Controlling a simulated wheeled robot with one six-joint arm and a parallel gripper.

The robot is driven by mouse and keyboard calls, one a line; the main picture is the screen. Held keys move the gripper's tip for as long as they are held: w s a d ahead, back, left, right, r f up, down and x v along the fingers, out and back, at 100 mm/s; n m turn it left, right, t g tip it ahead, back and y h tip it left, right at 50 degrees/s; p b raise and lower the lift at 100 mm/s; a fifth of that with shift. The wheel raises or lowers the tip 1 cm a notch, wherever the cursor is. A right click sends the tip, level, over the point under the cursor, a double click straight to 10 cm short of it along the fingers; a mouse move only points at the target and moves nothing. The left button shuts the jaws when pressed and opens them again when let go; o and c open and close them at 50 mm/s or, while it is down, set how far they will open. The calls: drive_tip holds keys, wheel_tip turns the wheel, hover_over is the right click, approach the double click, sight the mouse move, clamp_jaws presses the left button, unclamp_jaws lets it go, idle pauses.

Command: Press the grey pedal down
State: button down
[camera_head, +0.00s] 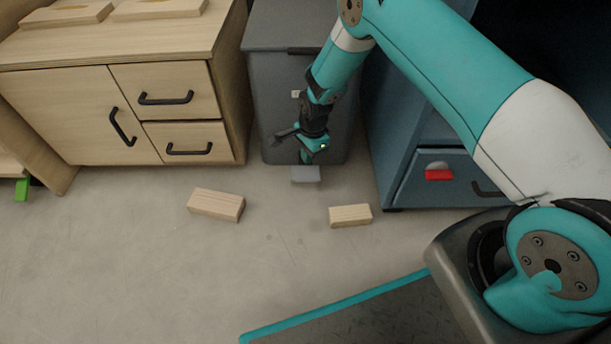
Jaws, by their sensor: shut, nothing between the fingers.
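The grey pedal (306,175) sticks out at the foot of a dark grey bin (267,105), close to the floor. My gripper (306,160) points down in front of the bin, right above the pedal. Its fingers are shut with nothing between them. The fingertips look very near the pedal's top; I cannot tell whether they touch it. My arm hides part of the bin's front and lid edge.
Two wooden blocks, a left one (216,204) and a right one (350,215), lie on the floor before the bin. A wooden cabinet (180,112) stands left of the bin. A blue cabinet (398,140) with a red-marked drawer stands right. The floor at left front is clear.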

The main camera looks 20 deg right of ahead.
sight(315, 168)
drive_tip(key=shift+s+a+f+b, duration=0.1)
drive_tip(key=shift+a+f+b, duration=0.05)
drive_tip(key=shift+f+b, duration=0.9)
drive_tip(key=shift+a+f+b, duration=0.1)
drive_tip(key=shift+f+b, duration=0.55)
drive_tip(key=shift+f, duration=0.65)
drive_tip(key=shift+f+b, duration=0.9)
drive_tip(key=shift+f, duration=0.7)
drive_tip(key=shift+d, duration=0.1)
drive_tip(key=d, duration=0.1)
drive_tip(key=d+p, duration=0.1)
drive_tip(key=d+r, duration=0.1)
drive_tip(key=shift+w, duration=0.35)
drive_tip(key=shift+a+r, duration=0.1)
drive_tip(key=shift+r, duration=0.1)
